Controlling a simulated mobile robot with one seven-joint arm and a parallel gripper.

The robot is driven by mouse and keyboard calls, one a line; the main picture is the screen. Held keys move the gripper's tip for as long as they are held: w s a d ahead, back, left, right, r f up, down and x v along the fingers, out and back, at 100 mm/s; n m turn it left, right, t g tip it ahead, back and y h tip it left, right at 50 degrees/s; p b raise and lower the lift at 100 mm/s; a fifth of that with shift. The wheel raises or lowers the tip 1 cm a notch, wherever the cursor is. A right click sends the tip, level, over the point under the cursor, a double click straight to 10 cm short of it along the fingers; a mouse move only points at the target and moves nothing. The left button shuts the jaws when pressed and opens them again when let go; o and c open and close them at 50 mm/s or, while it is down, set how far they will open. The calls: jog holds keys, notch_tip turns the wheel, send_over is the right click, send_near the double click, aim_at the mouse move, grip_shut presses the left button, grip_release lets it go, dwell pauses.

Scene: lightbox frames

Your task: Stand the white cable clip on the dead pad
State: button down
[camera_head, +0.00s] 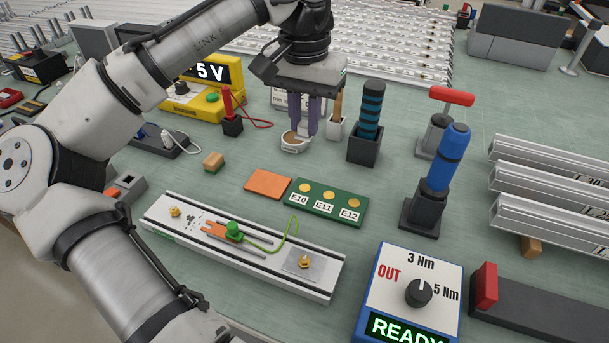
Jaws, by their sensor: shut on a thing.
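My gripper (305,136) has purple fingers pointing down behind the green board. It is shut on a small white rounded piece with a tan top, which I take for the white cable clip (293,147); it shows at the fingertips. I cannot tell whether the clip touches the bench. The green board (350,217) carries three round gold pads: E10 (305,188), E11 (329,195) and E12 (354,202). The pads look alike, and I cannot tell which is dead. The board lies nearer than my gripper, to its front right.
A yellow meter (187,107) reads 5 V. An orange plate (268,183) adjoins the board; a metal rail fixture (320,284) lies in front. Upright tools in black holders (364,148) (421,216) stand right of my gripper. A torque box (411,266) reads READY.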

aim_at(305, 188)
notch_tip(305, 188, down, 12)
jog(key=shift+f, duration=0.25)
dwell(0.3)
jog(key=shift+f, duration=0.15)
jog(key=c, duration=1.3)
grip_release()
jog(key=shift+c, duration=0.2)
notch_tip(305, 188, up, 12)
jog(key=shift+r, duration=0.2)
jog(key=shift+s+f, duration=0.1)
jog(key=shift+s, duration=0.05)
